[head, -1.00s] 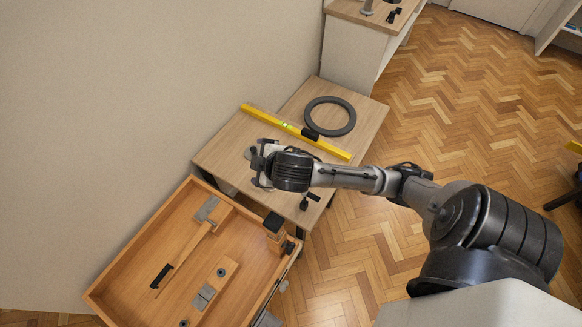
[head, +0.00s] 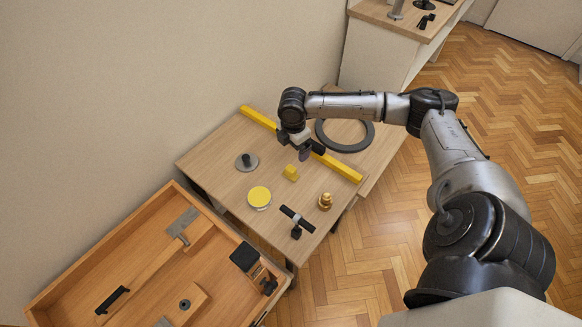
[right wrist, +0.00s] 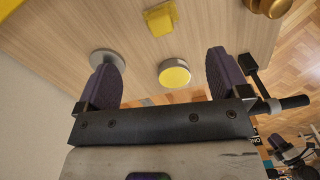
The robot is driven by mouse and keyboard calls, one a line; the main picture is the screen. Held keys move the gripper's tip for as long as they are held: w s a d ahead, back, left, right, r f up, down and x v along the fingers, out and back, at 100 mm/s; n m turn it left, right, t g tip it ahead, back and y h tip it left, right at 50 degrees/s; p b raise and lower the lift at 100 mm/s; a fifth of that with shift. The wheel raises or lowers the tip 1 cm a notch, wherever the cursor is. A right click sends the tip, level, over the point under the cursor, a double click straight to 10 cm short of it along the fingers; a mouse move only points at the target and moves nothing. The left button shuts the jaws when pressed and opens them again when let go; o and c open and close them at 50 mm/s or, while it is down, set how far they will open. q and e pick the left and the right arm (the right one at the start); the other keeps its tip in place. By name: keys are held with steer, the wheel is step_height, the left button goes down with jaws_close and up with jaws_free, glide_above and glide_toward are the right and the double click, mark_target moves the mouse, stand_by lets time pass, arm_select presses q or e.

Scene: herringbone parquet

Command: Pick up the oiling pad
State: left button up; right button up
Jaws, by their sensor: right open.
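A round, shallow tin with a yellow top, probably the oiling pad (head: 259,197), lies on the wooden table; it also shows between and beyond the fingers in the right wrist view (right wrist: 174,74). A small yellow block (head: 291,173) lies behind it, and in the wrist view (right wrist: 161,19) it is near the top edge. My right gripper (head: 295,148) is open and empty, raised above the table behind the block. Its two dark fingers (right wrist: 163,65) stand wide apart in the wrist view. My left gripper is not in view.
A grey disc with a black knob (head: 247,162), a brass piece (head: 325,201) and a black-handled tool (head: 297,221) surround the tin. A yellow level (head: 340,168) and a dark ring (head: 345,136) lie behind. A wooden drawer-like tray (head: 100,260) with tools is front left.

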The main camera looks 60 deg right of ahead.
mark_target(291, 168)
steer(key=shift+a+f+n+b, duration=0.2)
steer(key=shift+f+n, duration=0.25)
steer(key=shift+n, duration=0.1)
steer(key=shift+a+f+n+b, duration=0.2)
steer(key=shift+f+n, duration=0.2)
steer(key=shift+n, duration=0.15)
step_height(291, 168, down, 7)
steer(key=b, duration=0.2)
steer(key=shift+f+b, duration=0.2)
steer(key=shift+b, duration=0.2)
step_height(291, 168, down, 4)
steer(key=b, duration=0.3)
steer(key=shift+w+a+f, duration=0.1)
steer(key=shift+w+f, duration=0.05)
steer(key=shift+f, duration=0.35)
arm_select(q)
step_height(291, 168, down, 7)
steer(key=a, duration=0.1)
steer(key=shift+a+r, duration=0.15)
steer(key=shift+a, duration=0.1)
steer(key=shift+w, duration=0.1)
arm_select(e)
steer(key=shift+c, duration=0.2)
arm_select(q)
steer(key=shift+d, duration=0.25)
arm_select(e)
steer(key=c, duration=1)
